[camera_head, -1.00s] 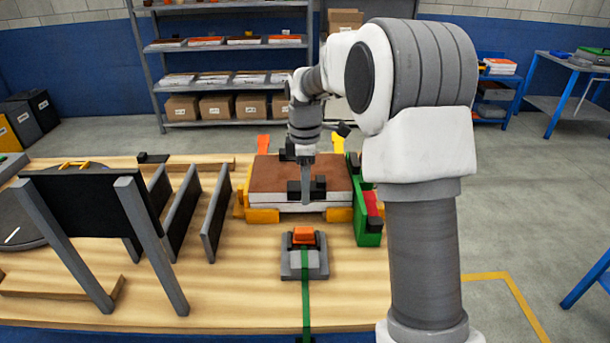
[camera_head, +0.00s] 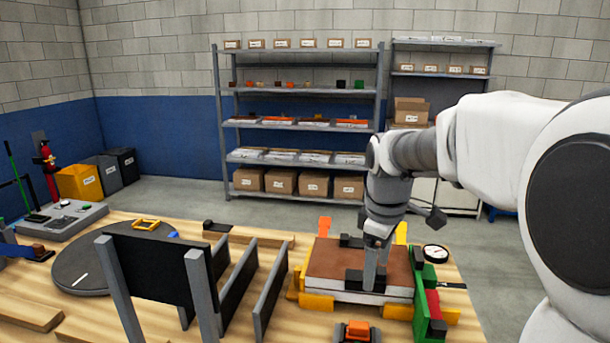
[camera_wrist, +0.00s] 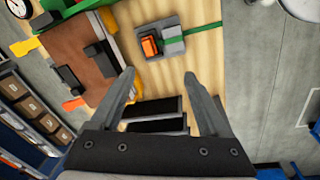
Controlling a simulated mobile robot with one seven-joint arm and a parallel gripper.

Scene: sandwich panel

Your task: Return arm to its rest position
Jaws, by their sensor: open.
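My gripper (camera_head: 376,268) hangs in front of the brown-topped sandwich panel (camera_head: 328,260) in the head view, at the end of my bent arm. In the wrist view my gripper (camera_wrist: 160,77) is open, with nothing between its two grey fingers. The panel, brown above white, lies on the wooden table among yellow and orange supports; it also shows in the wrist view (camera_wrist: 70,40). Black blocks (camera_head: 354,281) sit on the panel. The height of the fingertips above it is hard to tell. My forearm hides part of the right side.
An orange-topped clamp block (camera_head: 357,331) sits on the table before the panel. A green and red block (camera_head: 428,305) and a round gauge (camera_head: 435,251) are at its right. Upright black plates (camera_head: 238,291) stand left. Shelves (camera_head: 300,123) stand behind.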

